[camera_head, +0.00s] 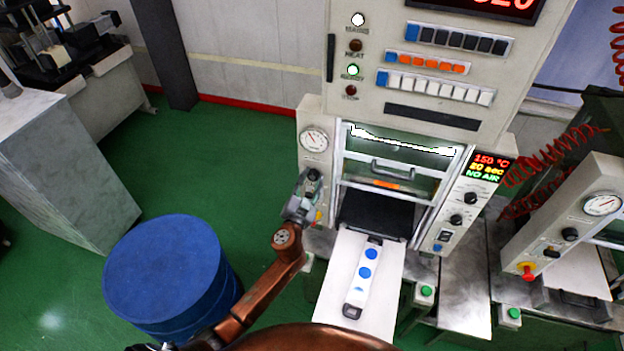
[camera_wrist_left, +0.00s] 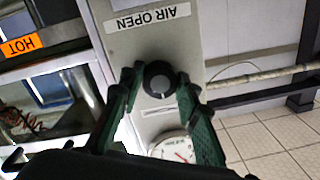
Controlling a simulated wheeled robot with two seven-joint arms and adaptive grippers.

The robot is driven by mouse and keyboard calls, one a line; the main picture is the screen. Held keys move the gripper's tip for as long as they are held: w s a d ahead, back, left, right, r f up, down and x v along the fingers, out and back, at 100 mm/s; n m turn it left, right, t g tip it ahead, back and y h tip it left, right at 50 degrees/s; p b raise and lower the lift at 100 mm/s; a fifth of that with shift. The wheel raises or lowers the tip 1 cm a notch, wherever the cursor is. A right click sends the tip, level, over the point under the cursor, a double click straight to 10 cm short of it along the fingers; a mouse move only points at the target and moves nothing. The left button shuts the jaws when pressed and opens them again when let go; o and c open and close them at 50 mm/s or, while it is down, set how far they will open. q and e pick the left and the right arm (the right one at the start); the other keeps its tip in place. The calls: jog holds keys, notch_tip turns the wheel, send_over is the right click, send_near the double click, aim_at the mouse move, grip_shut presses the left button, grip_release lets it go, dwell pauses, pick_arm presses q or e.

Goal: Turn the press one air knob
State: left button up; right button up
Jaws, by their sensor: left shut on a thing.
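The press (camera_head: 420,70) stands in the middle of the head view. Its air knob (camera_head: 314,174) is a small black knob on the left pillar, below a round gauge (camera_head: 314,139). My left gripper (camera_head: 307,187) is at this knob, its arm coming up from below. In the left wrist view the black knob (camera_wrist_left: 158,80) with a white mark sits between the green fingers (camera_wrist_left: 157,90), which are shut on it. An "AIR OPEN" label (camera_wrist_left: 147,18) is beside it. The press display (camera_head: 487,168) reads 150 °C, 20 sec, NO AIR. My right gripper is not in view.
A blue drum (camera_head: 165,262) stands left of my left arm. A second press pillar (camera_head: 575,225) with red hoses (camera_head: 555,155) is at the right. Green floor is open at left.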

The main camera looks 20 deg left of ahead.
pick_arm(q)
jog(key=shift+c, duration=0.7)
jog(key=shift+m, duration=0.6)
jog(key=m, duration=0.3)
jog(key=shift+b, duration=0.3)
jog(key=shift+m, duration=1)
jog(key=o, duration=1.1)
jog(key=shift+o, duration=0.2)
